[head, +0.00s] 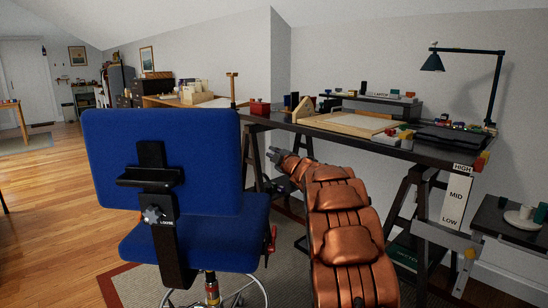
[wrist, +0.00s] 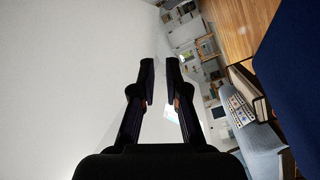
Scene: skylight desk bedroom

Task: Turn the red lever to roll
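The blue office chair (head: 160,160) stands with its back toward me. A red lever (head: 272,239) sticks out low at the right edge of its seat. No marking on the lever is readable. My gripper (head: 275,155) is above the lever, at about backrest height and just right of the backrest, apart from the chair. In the wrist view my gripper (wrist: 160,65) has its two dark fingers apart with nothing between them. The lever does not show in the wrist view, where a blue surface of the chair (wrist: 295,75) fills the right edge.
A dark desk (head: 270,123) on trestles stands behind the chair, with a wooden board (head: 350,123) and a lamp (head: 433,62). A small side table (head: 505,222) with cups is at right. A grey rug (head: 140,285) lies below. Open wooden floor (head: 50,220) is at left.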

